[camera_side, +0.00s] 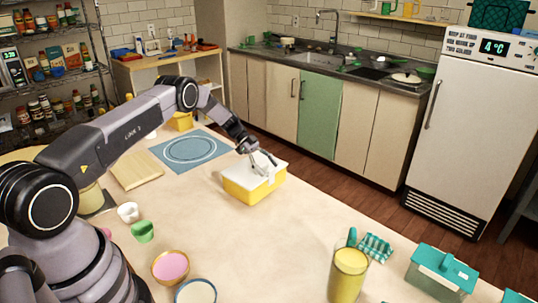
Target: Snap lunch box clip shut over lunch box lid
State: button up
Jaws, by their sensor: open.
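The lunch box (248,189) is yellow and stands on the table in the middle of the view. Its white lid (277,163) lies on top. A pale clip (265,170) seems to be on the lid near my gripper; its exact position is too small to tell. My gripper (263,164) is open, with its fingers pointing down at the lid beside the clip. I cannot tell whether the fingers touch the clip or the lid.
A blue mat (167,160) and a wooden board (135,170) lie behind to the left. Small cups and bowls, including a pink-filled bowl (170,267), stand front left. A yellow glass (348,274) and teal box (441,270) stand front right. The table right of the lunch box is clear.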

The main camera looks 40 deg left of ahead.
jog(key=shift+a, duration=0.1)
jog(key=v, duration=1.1)
jog(key=shift+a+r, duration=0.2)
jog(key=shift+a, duration=0.05)
jog(key=shift+s+a, duration=0.1)
